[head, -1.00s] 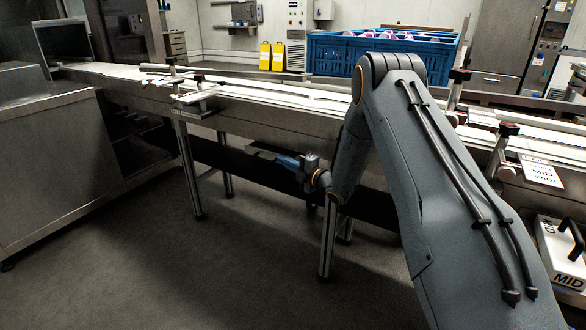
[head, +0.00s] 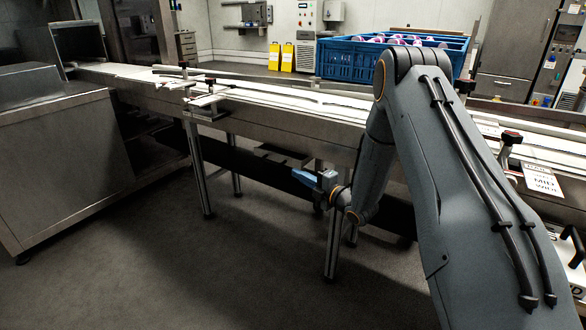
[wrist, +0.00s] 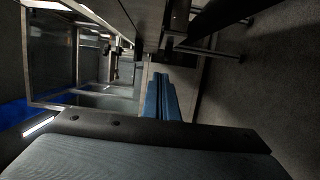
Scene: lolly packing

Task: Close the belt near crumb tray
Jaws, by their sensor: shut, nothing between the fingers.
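The conveyor belt (head: 300,107) runs across the head view from the back left to the right. A long dark panel (head: 235,165) hangs below it between the metal legs. A small flat tray-like piece (head: 283,154) juts out under the belt frame; I cannot tell for sure that it is the crumb tray, nor how far out it stands. My gripper (head: 298,175) is low in front of the belt, just below and right of that piece, apart from it as far as I can see. Its blue fingers (wrist: 161,97) are shut and empty in the wrist view, pointing along the belt's underside.
Conveyor legs (head: 333,245) stand close to my gripper. A metal cabinet (head: 65,160) is at the left. A blue crate (head: 350,60) stands behind the belt. Label cards (head: 542,180) lie at the right. The grey floor (head: 190,275) in front is clear.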

